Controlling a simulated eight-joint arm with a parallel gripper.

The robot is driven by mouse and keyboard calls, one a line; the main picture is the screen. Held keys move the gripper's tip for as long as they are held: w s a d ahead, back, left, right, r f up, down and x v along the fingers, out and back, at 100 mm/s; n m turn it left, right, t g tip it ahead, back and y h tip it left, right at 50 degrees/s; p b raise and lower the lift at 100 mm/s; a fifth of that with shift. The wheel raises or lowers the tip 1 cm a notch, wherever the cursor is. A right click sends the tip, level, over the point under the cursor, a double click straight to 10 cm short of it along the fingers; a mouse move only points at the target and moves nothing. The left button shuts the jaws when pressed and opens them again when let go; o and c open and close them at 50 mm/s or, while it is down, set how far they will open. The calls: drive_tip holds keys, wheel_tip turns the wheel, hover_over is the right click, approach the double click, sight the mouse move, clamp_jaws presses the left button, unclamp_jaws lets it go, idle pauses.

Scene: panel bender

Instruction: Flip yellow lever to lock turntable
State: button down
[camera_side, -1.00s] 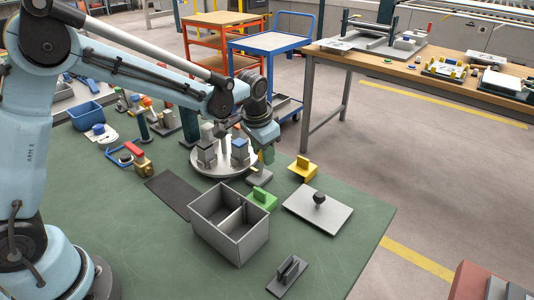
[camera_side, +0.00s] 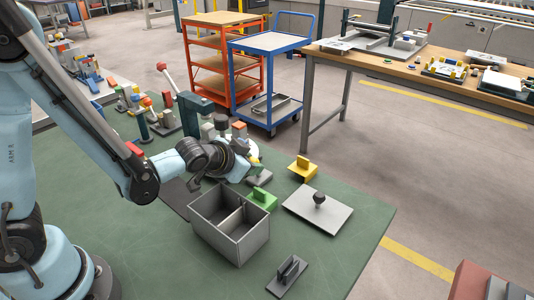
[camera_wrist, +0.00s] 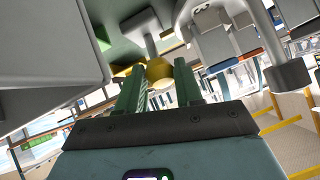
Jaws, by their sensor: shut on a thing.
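The yellow lever's rounded end (camera_wrist: 158,71) shows in the wrist view, on a grey stem. My gripper (camera_wrist: 160,80) has its green fingers on either side of it, shut on it. In the side view a small bit of yellow shows at my gripper (camera_side: 250,163), beside the grey lever base (camera_side: 260,178). My wrist hides most of the lever there. The turntable (camera_side: 255,147) is behind my wrist, with only part of its pale rim and several blocks on it visible. I cannot tell whether it is locked.
A grey divided bin (camera_side: 228,238) stands close in front of my wrist. A green bracket (camera_side: 262,199), a yellow bracket (camera_side: 302,168) and a grey plate with a dark knob (camera_side: 318,210) lie to the right.

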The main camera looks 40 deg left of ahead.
drive_tip(key=shift+s+t, duration=0.1)
drive_tip(key=shift+t, duration=0.2)
drive_tip(key=c, duration=0.8)
unclamp_jaws()
drive_tip(key=shift+f, duration=0.1)
drive_tip(key=shift+o, duration=0.2)
drive_tip(key=shift+s, duration=0.1)
drive_tip(key=a+v, duration=0.1)
drive_tip(key=v, duration=1.1)
drive_tip(key=shift+d, duration=0.5)
